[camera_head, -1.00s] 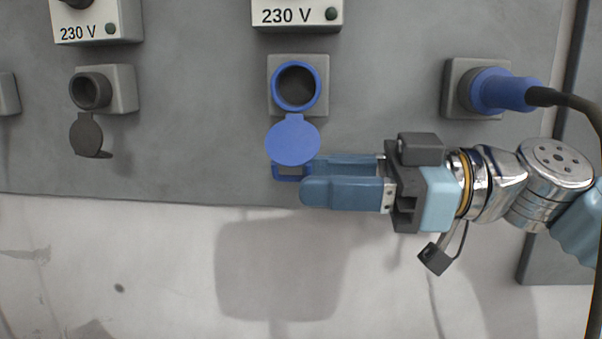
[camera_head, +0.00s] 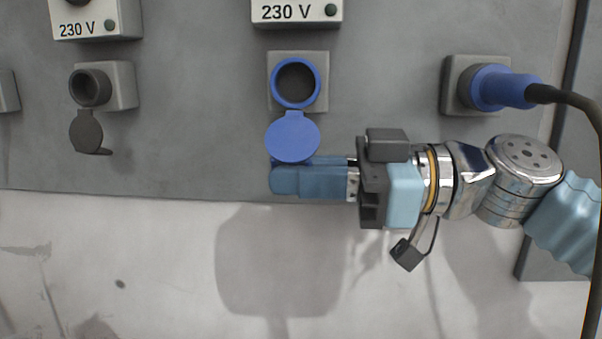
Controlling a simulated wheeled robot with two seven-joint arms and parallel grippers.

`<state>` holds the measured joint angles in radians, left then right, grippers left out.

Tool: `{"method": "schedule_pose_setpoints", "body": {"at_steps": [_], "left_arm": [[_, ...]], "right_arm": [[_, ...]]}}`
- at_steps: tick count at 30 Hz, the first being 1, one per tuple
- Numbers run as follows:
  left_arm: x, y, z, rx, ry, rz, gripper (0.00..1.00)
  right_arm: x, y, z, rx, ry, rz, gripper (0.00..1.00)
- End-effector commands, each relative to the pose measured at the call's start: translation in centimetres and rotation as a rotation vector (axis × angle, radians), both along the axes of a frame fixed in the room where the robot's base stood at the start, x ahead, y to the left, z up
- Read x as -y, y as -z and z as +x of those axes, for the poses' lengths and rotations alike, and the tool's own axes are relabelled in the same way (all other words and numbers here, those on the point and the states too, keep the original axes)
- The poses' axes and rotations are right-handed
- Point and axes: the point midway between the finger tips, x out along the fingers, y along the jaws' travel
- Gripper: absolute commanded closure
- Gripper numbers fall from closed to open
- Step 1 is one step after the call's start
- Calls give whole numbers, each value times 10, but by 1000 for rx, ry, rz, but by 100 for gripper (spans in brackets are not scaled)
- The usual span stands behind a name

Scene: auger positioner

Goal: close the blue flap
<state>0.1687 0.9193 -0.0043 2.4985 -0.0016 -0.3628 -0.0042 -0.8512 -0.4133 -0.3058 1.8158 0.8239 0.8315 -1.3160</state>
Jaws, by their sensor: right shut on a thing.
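The blue flap (camera_head: 292,137) is a round lid hanging open below the blue socket (camera_head: 297,62) in the middle of the grey panel. The socket's dark round opening is uncovered. My right gripper (camera_head: 283,180) reaches in from the right, just under the flap. Its blue fingers are shut on the flap's lower tab, which they now hide. The left gripper is not in view.
A blue plug (camera_head: 503,88) with a black cable sits in a socket to the right, and the cable hangs past my right arm. A grey socket (camera_head: 93,88) with an open dark flap (camera_head: 87,131) is to the left. White 230 V boxes are above.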

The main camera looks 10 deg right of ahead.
Motion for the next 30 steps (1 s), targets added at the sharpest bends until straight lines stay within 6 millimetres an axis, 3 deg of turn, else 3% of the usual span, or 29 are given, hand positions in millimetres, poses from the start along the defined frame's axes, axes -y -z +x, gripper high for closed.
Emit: {"method": "schedule_pose_setpoints", "body": {"at_steps": [8,30], "left_arm": [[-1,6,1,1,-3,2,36],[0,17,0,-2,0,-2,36]], "right_arm": [[-1,-1,-3,-61,2,20,100],[-7,-22,-24,-521,2,170,100]]}}
